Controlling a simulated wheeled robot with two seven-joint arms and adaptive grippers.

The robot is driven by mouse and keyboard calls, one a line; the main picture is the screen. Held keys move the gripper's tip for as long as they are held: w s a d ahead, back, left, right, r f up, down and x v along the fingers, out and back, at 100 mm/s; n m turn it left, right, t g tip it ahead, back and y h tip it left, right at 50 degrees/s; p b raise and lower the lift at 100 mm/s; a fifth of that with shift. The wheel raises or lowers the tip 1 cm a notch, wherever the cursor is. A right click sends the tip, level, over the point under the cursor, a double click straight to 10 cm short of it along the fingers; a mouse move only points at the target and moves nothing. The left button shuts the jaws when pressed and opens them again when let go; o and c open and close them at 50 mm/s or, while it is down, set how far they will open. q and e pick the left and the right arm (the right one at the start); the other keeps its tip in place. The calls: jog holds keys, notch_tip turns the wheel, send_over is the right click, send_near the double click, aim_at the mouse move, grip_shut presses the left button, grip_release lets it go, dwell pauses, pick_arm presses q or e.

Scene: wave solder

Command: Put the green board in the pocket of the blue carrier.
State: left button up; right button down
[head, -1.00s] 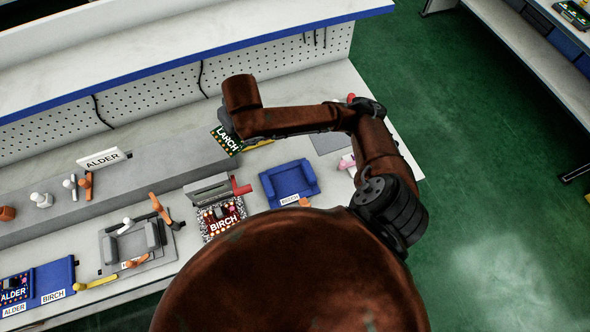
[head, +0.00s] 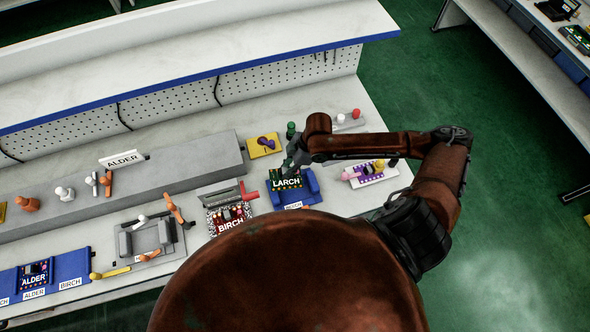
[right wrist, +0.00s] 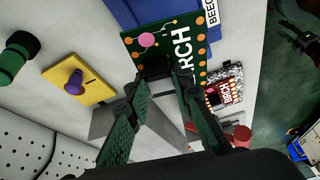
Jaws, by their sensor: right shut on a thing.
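The green board (head: 286,182), marked LARCH, is in my right gripper (head: 293,166) over the blue carrier (head: 313,188). The blue arms of the carrier show beyond the board's right side, and a white label lies at its front. In the right wrist view, the board (right wrist: 203,42) is beyond the fingertips (right wrist: 163,78), with blue carrier (right wrist: 150,12) behind it. I cannot tell whether the board rests in the pocket or hangs just above it.
A red BIRCH board (head: 231,220) lies left of the carrier, with a red-handled grey fixture (head: 230,194) behind it. A yellow plate with a purple knob (head: 264,145) and a green knob (head: 291,130) stand behind. A white-and-purple item (head: 366,173) lies right.

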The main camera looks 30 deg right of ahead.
aim_at(293, 176)
jog(key=shift+s+d+f+n+g+p, duration=0.3)
jog(key=shift+s+d+f+n+p, duration=0.1)
jog(key=shift+s+d+f+n, duration=0.5)
jog(key=shift+s+n, duration=0.1)
jog(key=shift+s, duration=0.05)
jog(key=shift+p, duration=0.4)
jog(key=shift+f, duration=0.1)
pick_arm(q)
jog(key=shift+w+b, duration=1.15)
pick_arm(e)
jog(key=shift+f, duration=3.2)
pick_arm(q)
jog(key=shift+f, duration=0.2)
pick_arm(e)
jog(key=shift+f, duration=0.45)
jog(key=c, duration=1.6)
grip_release()
